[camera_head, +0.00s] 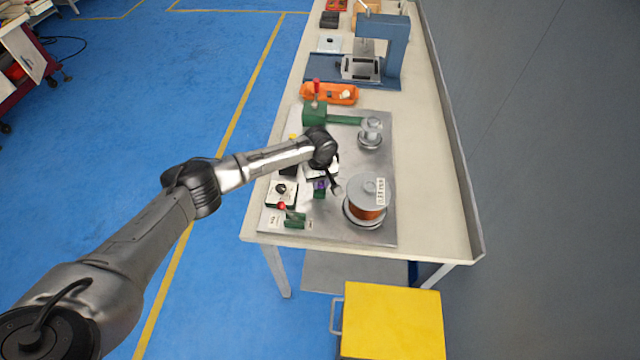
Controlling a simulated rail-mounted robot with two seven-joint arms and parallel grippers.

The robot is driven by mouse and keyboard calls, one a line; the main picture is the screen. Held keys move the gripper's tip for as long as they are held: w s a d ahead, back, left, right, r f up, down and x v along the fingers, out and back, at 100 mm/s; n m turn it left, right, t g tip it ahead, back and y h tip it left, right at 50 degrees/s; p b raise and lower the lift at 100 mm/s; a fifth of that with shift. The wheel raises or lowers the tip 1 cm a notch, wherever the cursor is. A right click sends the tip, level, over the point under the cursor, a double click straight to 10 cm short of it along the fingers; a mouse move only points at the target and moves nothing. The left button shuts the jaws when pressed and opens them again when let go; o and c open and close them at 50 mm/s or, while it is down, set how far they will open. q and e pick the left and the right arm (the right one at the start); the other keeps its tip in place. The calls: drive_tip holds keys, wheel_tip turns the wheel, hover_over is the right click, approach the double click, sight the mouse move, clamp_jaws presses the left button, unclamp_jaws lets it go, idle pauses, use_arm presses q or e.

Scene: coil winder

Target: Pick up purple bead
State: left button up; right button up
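The purple bead (320,184) is a small purple spot on the metal plate of the coil winder, close to a small green part. My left arm reaches in from the left, and my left gripper (335,186) points down just to the right of the bead. The gripper is small and dark here, and I cannot tell whether its fingers are open or touch the bead. The arm's wrist hides part of the winder behind it. My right gripper is not in view.
A copper wire spool (366,213) stands right of the gripper on the metal plate (340,237). A control box (281,193) is on the left. A green winder unit (315,115), an orange tray (330,93) and a blue press (394,50) stand farther back. A yellow cabinet (392,320) is in front.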

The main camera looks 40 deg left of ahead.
use_arm(q)
drive_tip(key=shift+r, duration=0.1)
clamp_jaws()
wheel_tip(320, 180, up, 10)
drive_tip(key=p, duration=0.2)
idle(0.4)
